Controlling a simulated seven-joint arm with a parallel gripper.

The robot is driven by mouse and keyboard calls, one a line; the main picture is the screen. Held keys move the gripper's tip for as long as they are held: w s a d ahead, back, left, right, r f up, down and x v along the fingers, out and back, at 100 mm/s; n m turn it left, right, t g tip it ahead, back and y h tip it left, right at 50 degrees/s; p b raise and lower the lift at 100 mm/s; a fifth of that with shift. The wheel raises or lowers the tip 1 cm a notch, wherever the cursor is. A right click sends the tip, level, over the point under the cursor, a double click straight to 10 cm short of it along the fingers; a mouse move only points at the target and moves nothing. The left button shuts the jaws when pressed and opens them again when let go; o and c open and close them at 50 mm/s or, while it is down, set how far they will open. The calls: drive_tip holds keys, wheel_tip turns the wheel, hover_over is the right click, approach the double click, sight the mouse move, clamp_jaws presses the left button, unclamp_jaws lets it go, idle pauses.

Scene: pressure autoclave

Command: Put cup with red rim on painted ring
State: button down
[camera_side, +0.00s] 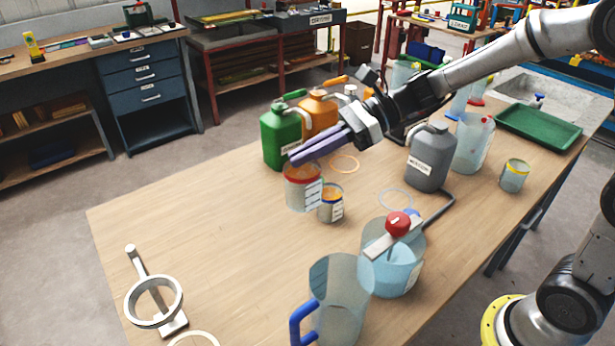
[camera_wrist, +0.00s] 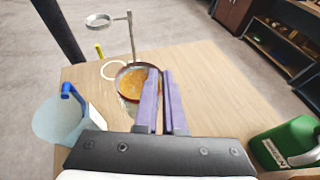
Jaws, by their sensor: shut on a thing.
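The cup with the red rim (camera_side: 303,193) is clear with orange contents and pale marks on its side. In the wrist view the same cup (camera_wrist: 129,108) shows its dark red rim at the fingers. My gripper (camera_side: 293,159) has pale purple fingers, shut on the cup's near rim wall, one finger on each side. I cannot tell whether the cup's base touches the table. Painted rings on the table are an orange one (camera_side: 344,154), a pale blue one (camera_side: 395,190) and a white one (camera_side: 194,334), which also shows in the wrist view (camera_wrist: 104,71).
A smaller cup with orange contents (camera_side: 331,213) stands close beside the red-rimmed cup. Green (camera_side: 281,145) and grey (camera_side: 430,165) jugs stand behind. A clear vessel with a red knob (camera_side: 398,275), a blue-handled jug (camera_side: 338,305) and a ring stand (camera_side: 158,322) are in front.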

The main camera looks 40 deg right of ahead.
drive_tip(key=s+d+r+m+t+h, duration=0.1)
drive_tip(key=s+d+m+t+h, duration=0.15)
drive_tip(key=d, duration=0.45)
drive_tip(key=s+d+m+t+h, duration=0.1)
drive_tip(key=s+d+m+t, duration=0.15)
drive_tip(key=d, duration=0.55)
drive_tip(key=s+d+f+m+t+h, duration=0.45)
drive_tip(key=s+d+m+h, duration=0.4)
drive_tip(key=s+d, duration=0.25)
drive_tip(key=shift+g, duration=0.35)
drive_tip(key=shift+w+d+f, duration=0.65)
drive_tip(key=shift+w+f, duration=1.5)
drive_tip(key=shift+w, duration=0.05)
drive_tip(key=shift+w+d+f, duration=0.7)
drive_tip(key=shift+w+f, duration=1.45)
drive_tip(key=shift+f, duration=0.05)
drive_tip(key=shift+w+d+f, duration=0.65)
drive_tip(key=shift+w+f, duration=1.5)
drive_tip(key=shift+w, duration=0.05)
drive_tip(key=shift+f, duration=0.1)
